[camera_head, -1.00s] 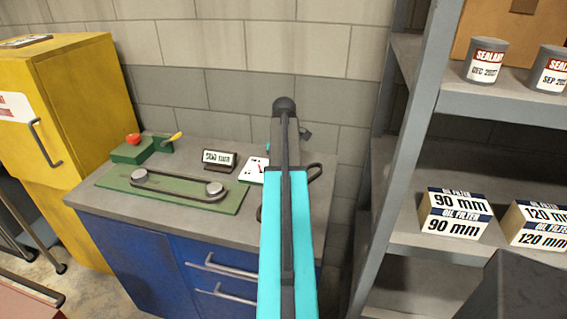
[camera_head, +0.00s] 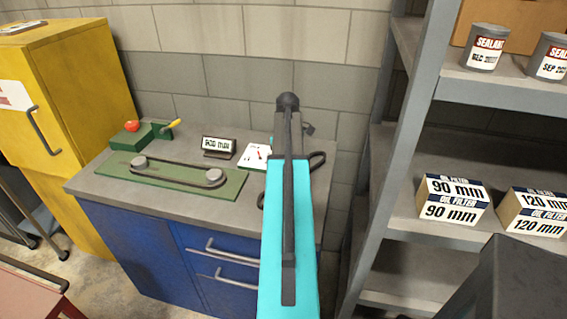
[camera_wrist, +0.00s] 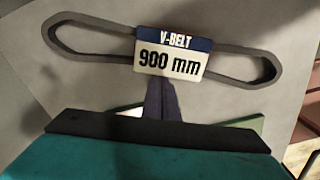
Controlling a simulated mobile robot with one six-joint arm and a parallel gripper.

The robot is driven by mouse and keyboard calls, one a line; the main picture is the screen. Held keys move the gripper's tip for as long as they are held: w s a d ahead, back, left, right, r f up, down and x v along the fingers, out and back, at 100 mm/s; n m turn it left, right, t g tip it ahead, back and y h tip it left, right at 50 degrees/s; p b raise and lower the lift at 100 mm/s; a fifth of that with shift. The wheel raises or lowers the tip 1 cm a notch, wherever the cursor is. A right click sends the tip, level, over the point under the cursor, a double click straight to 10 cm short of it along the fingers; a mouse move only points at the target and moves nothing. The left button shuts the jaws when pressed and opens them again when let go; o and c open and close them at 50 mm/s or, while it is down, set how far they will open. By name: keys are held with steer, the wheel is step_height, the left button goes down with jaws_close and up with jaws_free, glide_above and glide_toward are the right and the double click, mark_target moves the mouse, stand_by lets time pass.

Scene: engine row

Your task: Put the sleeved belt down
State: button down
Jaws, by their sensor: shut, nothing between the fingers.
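The sleeved belt (camera_wrist: 92,39) is a dark loop lying on the grey bench top (camera_wrist: 235,105) in the wrist view. Its white and blue sleeve (camera_wrist: 172,52) reads "V-BELT 900 mm" and wraps the loop's middle. My gripper (camera_wrist: 162,98) is shut and empty; its dark fingers show just below the sleeve, and I cannot tell whether they touch it. In the head view a bit of the belt (camera_head: 318,160) shows at the bench's right end. My arm hides its middle and my gripper there.
A green belt rig (camera_head: 225,190) with two pulleys, a small sign (camera_head: 219,146) and a white card (camera_head: 254,156) stand left of my arm. A yellow cabinet (camera_head: 90,75) is at left. A grey shelf rack (camera_head: 405,150) with boxes and cans stands close at right.

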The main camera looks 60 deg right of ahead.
steer(key=shift+s+a, duration=0.1)
steer(key=shift+s, duration=0.5)
step_height(320, 180, up, 10)
steer(key=p, duration=0.6)
steer(key=shift+p, duration=0.4)
steer(key=shift+w, duration=0.1)
